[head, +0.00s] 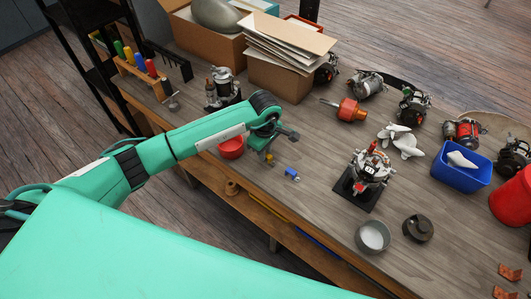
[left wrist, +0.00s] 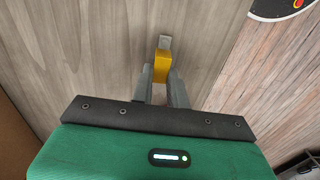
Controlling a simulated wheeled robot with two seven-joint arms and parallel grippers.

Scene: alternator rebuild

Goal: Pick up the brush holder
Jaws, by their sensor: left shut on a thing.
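The brush holder, a small yellow block with a grey tip, is between the fingers of my left gripper (left wrist: 161,86) in the left wrist view, with its yellow body (left wrist: 161,68) showing past the fingertips. In the head view my left gripper (head: 270,152) is over the front part of the workbench, and a small yellowish piece (head: 270,159) shows just at its fingertips. The left gripper is shut on the brush holder. Whether the holder still touches the bench top is hard to tell. My right gripper is in neither view.
A small blue part (head: 291,174) lies close to the right of the left gripper. A red bowl (head: 231,148) is at its left. An alternator on a black stand (head: 357,193), a grey bowl (head: 373,236) and a blue bin (head: 461,178) stand further right. Cardboard boxes (head: 277,78) are behind.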

